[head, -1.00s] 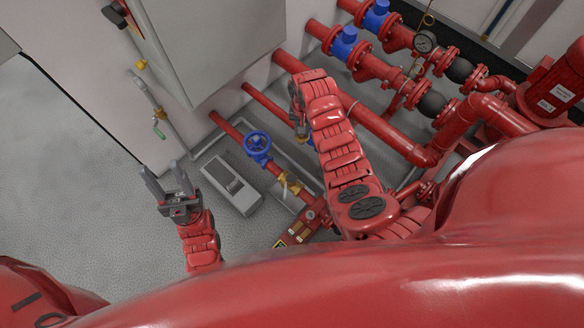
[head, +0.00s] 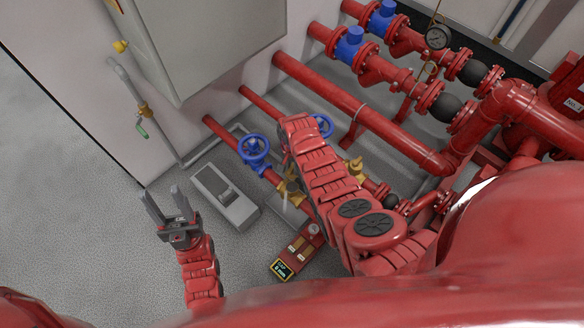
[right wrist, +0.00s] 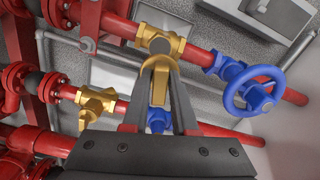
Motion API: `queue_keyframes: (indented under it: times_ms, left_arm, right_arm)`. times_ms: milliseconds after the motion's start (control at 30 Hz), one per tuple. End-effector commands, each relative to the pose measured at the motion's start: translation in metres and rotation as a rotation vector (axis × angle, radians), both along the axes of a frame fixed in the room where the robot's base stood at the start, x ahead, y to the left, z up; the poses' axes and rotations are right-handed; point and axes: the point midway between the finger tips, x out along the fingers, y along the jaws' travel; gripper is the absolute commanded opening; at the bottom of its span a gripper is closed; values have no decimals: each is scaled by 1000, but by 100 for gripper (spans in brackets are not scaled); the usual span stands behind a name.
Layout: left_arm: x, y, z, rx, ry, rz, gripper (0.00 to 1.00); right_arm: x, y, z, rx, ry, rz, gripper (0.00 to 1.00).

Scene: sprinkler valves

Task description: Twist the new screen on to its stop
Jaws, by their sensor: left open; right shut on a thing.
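In the right wrist view my right gripper (right wrist: 158,70) is shut on a brass piece (right wrist: 159,88), seemingly the screen's cap. Its far end meets or overlaps the brass strainer body (right wrist: 160,42) on the red pipe; I cannot tell whether it is seated. The screen itself is not visible. In the head view the strainer body (head: 291,192) shows beside my right gripper (head: 286,168), whose fingers are mostly hidden by my arm. My left gripper (head: 166,204) is open and empty above the floor at left.
A blue handwheel (head: 253,152) stands up-pipe of the strainer. A second brass fitting (right wrist: 98,101) is on the neighbouring pipe. A grey cabinet (head: 205,40) overhangs the pipes. Floor at left is clear.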

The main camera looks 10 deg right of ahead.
Motion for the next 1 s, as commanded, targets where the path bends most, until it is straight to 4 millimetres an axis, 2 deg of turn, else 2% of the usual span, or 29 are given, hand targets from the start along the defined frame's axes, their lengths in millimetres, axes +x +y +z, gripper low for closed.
queue_keyframes:
  times_ms: [167, 700, 1000]
  left_arm:
    - [0, 0, 6, 0, 0, 0, 50]
    - [0, 0, -42, 0, 0, 0, 50]
    - [0, 0, -53, 0, 0, 0, 50]
  right_arm:
    - [-2, 1, 2, 0, 1, 4, 0]
    - [-2, 1, -57, -1, 1, 3, 0]
    - [-1, 1, -70, 0, -1, 3, 0]
